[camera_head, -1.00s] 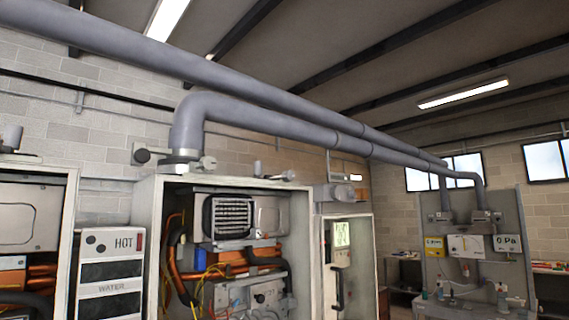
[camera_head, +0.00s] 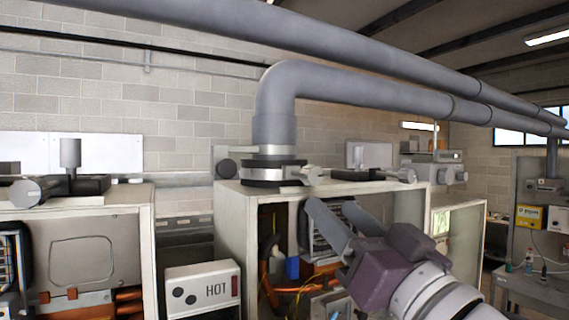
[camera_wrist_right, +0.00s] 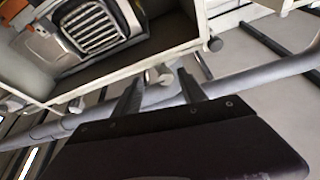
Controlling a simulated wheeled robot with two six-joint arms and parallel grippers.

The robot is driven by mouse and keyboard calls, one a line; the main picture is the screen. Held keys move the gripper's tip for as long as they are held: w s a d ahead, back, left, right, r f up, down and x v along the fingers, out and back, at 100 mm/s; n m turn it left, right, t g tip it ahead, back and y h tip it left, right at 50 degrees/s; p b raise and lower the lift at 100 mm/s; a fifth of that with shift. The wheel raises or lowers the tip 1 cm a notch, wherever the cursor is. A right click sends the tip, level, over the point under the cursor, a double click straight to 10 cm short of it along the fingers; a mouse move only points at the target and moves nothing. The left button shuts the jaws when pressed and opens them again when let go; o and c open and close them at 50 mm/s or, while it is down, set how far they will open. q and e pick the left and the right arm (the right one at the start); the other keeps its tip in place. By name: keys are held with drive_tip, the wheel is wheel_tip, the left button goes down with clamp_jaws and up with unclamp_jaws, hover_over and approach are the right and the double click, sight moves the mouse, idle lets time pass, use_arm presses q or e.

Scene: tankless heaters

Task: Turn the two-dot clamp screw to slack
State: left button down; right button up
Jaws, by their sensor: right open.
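A grey flue pipe (camera_head: 275,110) comes down into a collar clamp (camera_head: 275,170) on top of the middle heater cabinet. A silver clamp screw (camera_head: 312,175) sticks out at the clamp's right, and a dark round knob (camera_head: 227,168) is at its left. I cannot make out dots on either. My right gripper (camera_head: 332,208) is open and empty, its fingers pointing up-left below the silver screw, in front of the cabinet. In the right wrist view a pale knob (camera_wrist_right: 160,76) shows beyond and between the open fingertips (camera_wrist_right: 160,80), apart from them. My left gripper is out of view.
Another knob (camera_head: 405,175) sits on the middle cabinet's right top. A long pipe (camera_head: 400,62) runs overhead.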

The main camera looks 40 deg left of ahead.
sight(317, 176)
drive_tip(key=shift+y, duration=0.3)
drive_tip(key=p+x, duration=0.1)
drive_tip(key=x, duration=0.2)
drive_tip(key=r+p+x, duration=0.1)
drive_tip(key=p+x, duration=0.1)
drive_tip(key=x, duration=0.1)
drive_tip(key=p+x, duration=0.1)
drive_tip(key=x, duration=0.2)
drive_tip(key=shift+s+d+r, duration=0.15)
drive_tip(key=shift+s, duration=0.25)
drive_tip(key=shift+s+d+r, duration=0.15)
drive_tip(key=shift+s+d, duration=0.05)
drive_tip(key=shift+d, duration=0.8)
drive_tip(key=c, duration=0.4)
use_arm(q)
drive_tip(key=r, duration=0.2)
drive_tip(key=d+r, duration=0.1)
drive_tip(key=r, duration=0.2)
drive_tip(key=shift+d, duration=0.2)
use_arm(e)
drive_tip(key=shift+a, duration=0.1)
clamp_jaws()
